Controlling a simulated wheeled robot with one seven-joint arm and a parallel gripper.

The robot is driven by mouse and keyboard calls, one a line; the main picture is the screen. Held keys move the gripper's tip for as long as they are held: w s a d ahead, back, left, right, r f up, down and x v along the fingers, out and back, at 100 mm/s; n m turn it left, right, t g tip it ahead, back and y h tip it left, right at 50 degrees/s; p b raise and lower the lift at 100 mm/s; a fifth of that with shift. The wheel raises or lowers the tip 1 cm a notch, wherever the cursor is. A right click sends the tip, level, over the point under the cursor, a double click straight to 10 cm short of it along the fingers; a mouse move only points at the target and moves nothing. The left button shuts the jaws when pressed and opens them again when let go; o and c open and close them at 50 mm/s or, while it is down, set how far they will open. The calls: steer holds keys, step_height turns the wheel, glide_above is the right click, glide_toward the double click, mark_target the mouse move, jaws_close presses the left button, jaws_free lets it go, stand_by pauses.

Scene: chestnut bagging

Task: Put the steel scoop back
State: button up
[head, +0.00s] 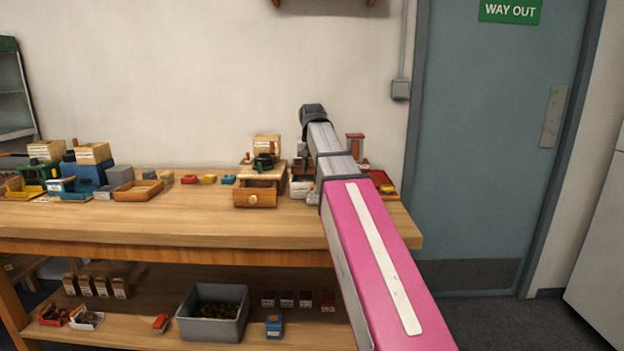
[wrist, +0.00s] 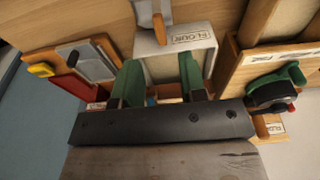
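My gripper (wrist: 160,85) shows in the wrist view as two green fingers standing apart, with nothing clearly held between them. Beyond the fingertips is a white container (wrist: 198,58) with a paper label. A grey metal piece with a wooden handle (wrist: 158,28) lies at its far side; it may be the steel scoop, but I cannot be sure. Another flat grey piece with a dark end (wrist: 95,63) lies by a red tray (wrist: 74,88) on the left. In the head view my arm hides the gripper and part of the bench's right end.
The wooden bench (head: 160,220) holds a box with a drawer (head: 255,198), boxes and bins at the left. A green-and-black item (wrist: 272,92) stands right of my gripper. A grey bin (head: 200,328) sits on the lower shelf. The bench front is clear.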

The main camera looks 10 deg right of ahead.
steer(key=shift+s+r, duration=0.15)
steer(key=shift+r, duration=0.75)
steer(key=shift+s+r, duration=0.1)
steer(key=shift+r, duration=0.75)
